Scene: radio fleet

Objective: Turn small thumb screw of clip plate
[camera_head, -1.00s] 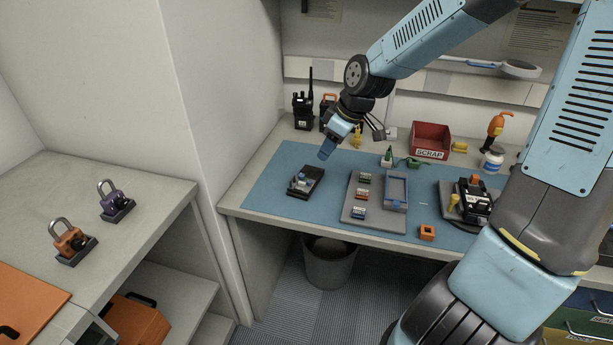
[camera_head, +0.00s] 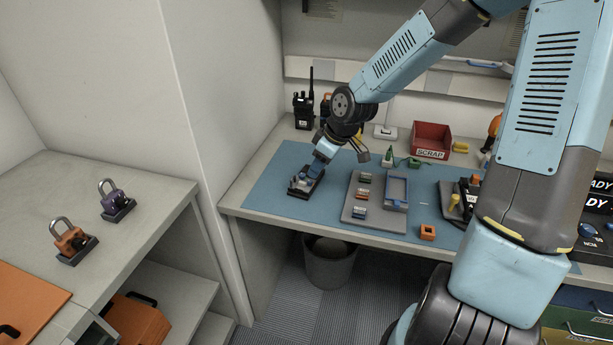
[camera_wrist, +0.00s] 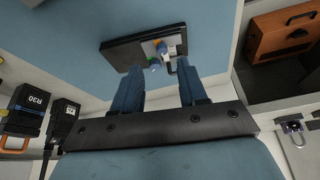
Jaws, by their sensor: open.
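The clip plate seems to be the small dark block (camera_head: 306,182) with metal and coloured parts on the left of the blue mat. It also shows in the wrist view as a dark plate (camera_wrist: 135,47), with a grey metal part, a yellow bit and blue-green bits at its right end. Which small part is the thumb screw I cannot tell. My gripper (camera_head: 314,174) is at this block, over its upper right part. In the wrist view my gripper (camera_wrist: 160,80) has its two blue fingers apart, with the small parts just beyond the gap and nothing held.
A grey tray (camera_head: 357,213) with small modules and a blue-grey frame (camera_head: 396,188) lie right of the block. The red scrap bin (camera_head: 432,138) and a radio (camera_head: 303,110) stand at the back. An orange block (camera_head: 428,232) sits near the front edge.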

